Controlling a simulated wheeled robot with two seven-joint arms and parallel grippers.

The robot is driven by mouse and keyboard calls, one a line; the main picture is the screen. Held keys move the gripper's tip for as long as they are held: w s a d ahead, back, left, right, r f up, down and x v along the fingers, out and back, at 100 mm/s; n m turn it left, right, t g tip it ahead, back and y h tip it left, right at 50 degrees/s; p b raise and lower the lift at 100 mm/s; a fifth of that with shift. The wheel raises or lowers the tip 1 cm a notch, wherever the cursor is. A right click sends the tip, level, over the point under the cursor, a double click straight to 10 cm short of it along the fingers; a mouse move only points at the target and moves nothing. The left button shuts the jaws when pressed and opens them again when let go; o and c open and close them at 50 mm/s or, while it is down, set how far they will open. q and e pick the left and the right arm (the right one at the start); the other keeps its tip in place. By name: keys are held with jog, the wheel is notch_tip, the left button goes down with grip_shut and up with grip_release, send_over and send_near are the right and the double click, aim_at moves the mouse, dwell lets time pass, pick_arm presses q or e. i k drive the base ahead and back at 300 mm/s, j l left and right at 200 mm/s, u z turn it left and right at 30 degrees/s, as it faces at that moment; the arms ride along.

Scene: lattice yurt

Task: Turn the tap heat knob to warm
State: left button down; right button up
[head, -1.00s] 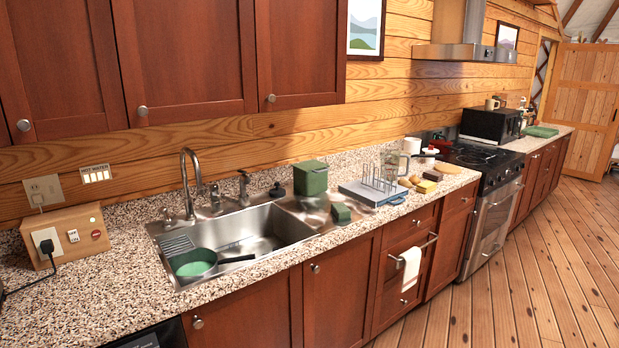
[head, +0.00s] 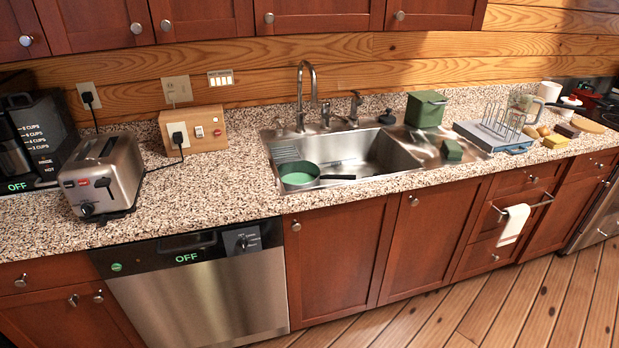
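A metal gooseneck tap (head: 300,95) stands behind the left part of the steel sink (head: 400,151). A small upright metal fitting (head: 326,114) and a taller lever-like fitting (head: 354,108) stand to its right, and a small fitting (head: 279,126) to its left. I cannot tell which of these is the heat knob or how it is set. A small wall panel with a hot water label (head: 221,78) is left of the tap. Neither gripper is in view.
A green pan (head: 298,177) sits in the sink's left side. A green canister (head: 425,109) and a dish rack (head: 503,123) stand right. A wooden socket box (head: 194,131), toaster (head: 101,174) and coffee maker (head: 35,140) stand left. The dishwasher (head: 200,290) is below the counter.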

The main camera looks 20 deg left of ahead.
aim_at(326, 106)
jog(key=u, duration=0.6)
jog(key=i+l+u, duration=0.1)
jog(key=u, duration=0.3)
jog(key=l+u, duration=0.6)
jog(key=u, duration=0.25)
jog(key=l+u, duration=0.3)
jog(key=u, duration=0.15)
